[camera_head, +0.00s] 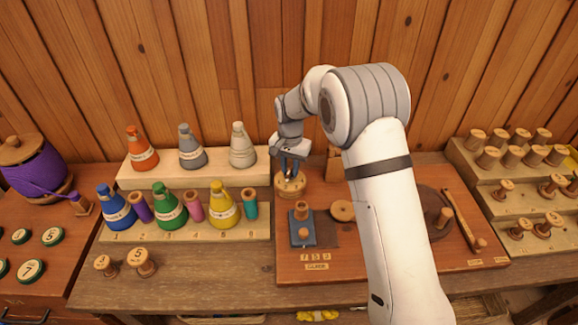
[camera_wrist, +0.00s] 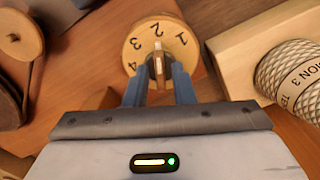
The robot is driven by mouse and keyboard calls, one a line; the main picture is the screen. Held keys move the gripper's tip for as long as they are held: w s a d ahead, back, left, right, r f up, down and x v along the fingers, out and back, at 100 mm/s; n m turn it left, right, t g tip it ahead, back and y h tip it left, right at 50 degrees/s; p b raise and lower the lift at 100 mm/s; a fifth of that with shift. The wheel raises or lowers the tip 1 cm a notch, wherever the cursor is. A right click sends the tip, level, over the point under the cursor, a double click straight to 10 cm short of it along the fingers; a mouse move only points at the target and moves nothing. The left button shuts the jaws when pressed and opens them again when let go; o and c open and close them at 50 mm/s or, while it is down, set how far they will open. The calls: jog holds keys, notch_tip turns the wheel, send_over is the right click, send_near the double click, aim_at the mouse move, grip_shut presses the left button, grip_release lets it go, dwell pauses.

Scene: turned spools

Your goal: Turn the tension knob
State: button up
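The tension knob (camera_wrist: 139,43) is a round pale wooden dial with dark numbers 1 to 4 around its face and a raised bar (camera_wrist: 159,72) across its middle. In the head view the knob (camera_head: 290,187) stands at the back left of the reddish wooden board. My gripper (camera_wrist: 159,66) points down over it, with its two blue fingers on either side of the bar. I cannot tell whether the fingers press on the bar or stand slightly apart from it. My gripper (camera_head: 289,167) partly hides the dial in the head view.
A blue block with a wooden peg (camera_head: 302,228) and a flat wooden disc (camera_head: 342,211) sit in front of the knob. A pale stepped rack (camera_head: 196,173) with coloured cones stands close on the left. Another rack with spools (camera_head: 520,195) stands at the right.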

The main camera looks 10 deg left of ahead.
grip_shut()
jog(key=shift+n, duration=0.3)
jog(key=n+b, duration=0.2)
jog(key=n, duration=0.2)
jog(key=n+b, duration=0.1)
jog(key=n, duration=0.4)
dwell(0.3)
jog(key=shift+n, duration=0.3)
jog(key=shift+o, duration=1.1)
grip_release()
jog(key=shift+r, duration=0.1)
